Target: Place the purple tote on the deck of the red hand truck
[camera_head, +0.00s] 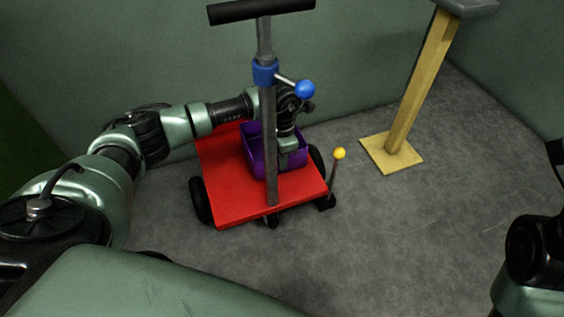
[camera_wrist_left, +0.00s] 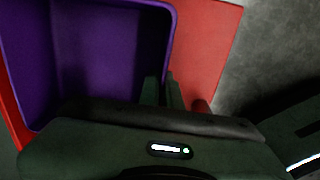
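The purple tote (camera_head: 256,156) is an open box over the red deck (camera_head: 228,185) of the hand truck, upright, partly hidden by the grey upright post (camera_head: 269,150). It looks set on the deck; a small gap below cannot be ruled out. My left gripper (camera_head: 291,160) reaches down at the tote's right side. In the left wrist view the two fingers (camera_wrist_left: 162,92) stand close together, one on each side of the rim of the tote (camera_wrist_left: 105,50), and look closed on it. Red deck (camera_wrist_left: 208,45) shows beyond the wall. My right gripper is out of view.
The hand truck has a black handle bar (camera_head: 262,10), a blue collar with a blue-knobbed lever (camera_head: 305,89), black wheels (camera_head: 201,200) and a yellow-knobbed pedal rod (camera_head: 339,154). A yellow post stand (camera_head: 405,110) is at right. Grey floor (camera_head: 400,230) is clear in front.

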